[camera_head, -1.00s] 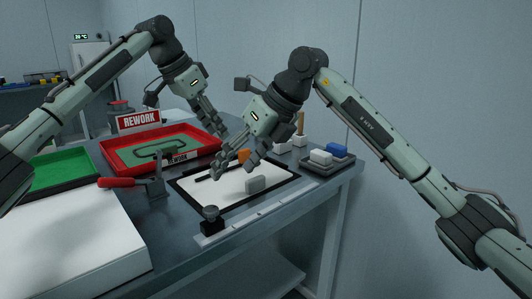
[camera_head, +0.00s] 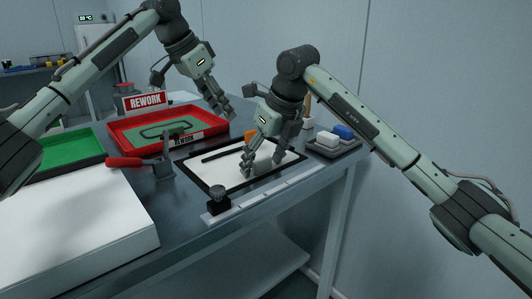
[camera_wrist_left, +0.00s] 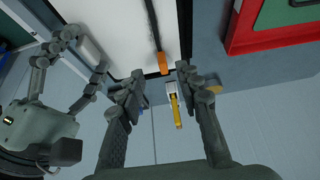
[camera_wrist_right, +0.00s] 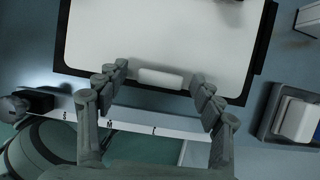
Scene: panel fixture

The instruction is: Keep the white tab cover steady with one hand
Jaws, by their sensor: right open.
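The white tab cover (camera_head: 262,161) appears to be the small pale block on the white panel with a black frame (camera_head: 290,166). In the right wrist view the cover (camera_wrist_right: 161,78) lies between the fingertips with a gap on each side. My right gripper (camera_head: 263,165) is open and low around it, partly hiding it in the head view. My left gripper (camera_head: 224,113) is open and empty, behind and above the panel. The left wrist view shows its spread fingers (camera_wrist_left: 158,80) above the black bar with an orange end (camera_wrist_left: 163,63).
A red-rimmed REWORK tray (camera_head: 120,137) and a green tray (camera_head: 70,153) stand to the left. A red-handled clamp (camera_head: 124,162), a black knob (camera_head: 218,193) and a ruler strip (camera_head: 260,198) flank the panel. A dark tray (camera_head: 320,150) with white and blue blocks is at right.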

